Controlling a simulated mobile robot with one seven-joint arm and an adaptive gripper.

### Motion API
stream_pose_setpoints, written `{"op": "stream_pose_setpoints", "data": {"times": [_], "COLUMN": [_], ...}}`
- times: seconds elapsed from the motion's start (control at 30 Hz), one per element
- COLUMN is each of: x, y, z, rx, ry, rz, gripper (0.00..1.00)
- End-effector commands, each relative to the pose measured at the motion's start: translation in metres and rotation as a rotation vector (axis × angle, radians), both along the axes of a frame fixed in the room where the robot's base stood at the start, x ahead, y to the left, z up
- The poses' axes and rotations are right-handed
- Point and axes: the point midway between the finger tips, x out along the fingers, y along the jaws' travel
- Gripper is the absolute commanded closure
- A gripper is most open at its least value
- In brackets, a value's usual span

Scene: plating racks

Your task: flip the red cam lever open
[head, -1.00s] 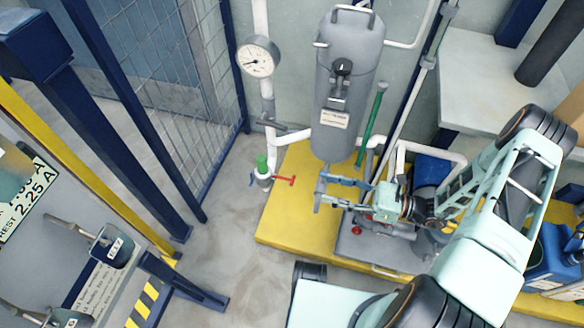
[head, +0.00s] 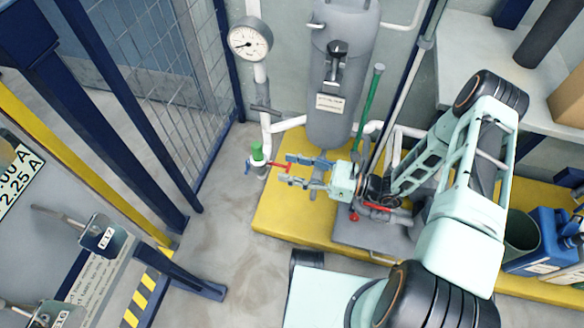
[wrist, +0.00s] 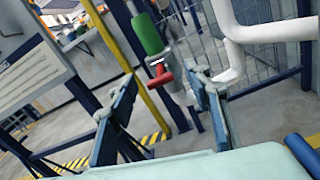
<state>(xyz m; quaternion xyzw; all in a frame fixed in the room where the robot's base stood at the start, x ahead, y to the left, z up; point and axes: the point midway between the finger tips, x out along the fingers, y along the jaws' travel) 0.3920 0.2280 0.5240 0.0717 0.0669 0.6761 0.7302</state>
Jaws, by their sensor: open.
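The red cam lever (head: 277,167) sticks out to the right from a small valve fitting with a green cap (head: 257,152), at the foot of the white pipe. In the wrist view the red lever (wrist: 159,74) lies between my finger lines, just beyond the tips, with the green cap (wrist: 147,34) above it. My gripper (head: 288,170) is open and empty, pointing left at the lever, with its tips close to the lever's end. Whether a fingertip touches the lever, I cannot tell. My two blue fingers (wrist: 165,100) stand wide apart in the wrist view.
A pressure gauge (head: 250,39) sits on the pipe above the valve. A grey tank (head: 340,100) stands behind my gripper, over a yellow platform (head: 285,215). A green rod (head: 370,105) leans beside the tank. A wire mesh fence (head: 185,90) stands to the left.

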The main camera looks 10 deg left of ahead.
Motion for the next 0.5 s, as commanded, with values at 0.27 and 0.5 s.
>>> {"op": "stream_pose_setpoints", "data": {"times": [0.27,0.5], "x": [0.0001,-0.0002], "y": [-0.0001,-0.0002], "z": [0.0003,0.0002], "rx": [0.0,0.0], "ry": [0.0,0.0], "rz": [0.0,0.001], "gripper": [0.64,0.9]}}
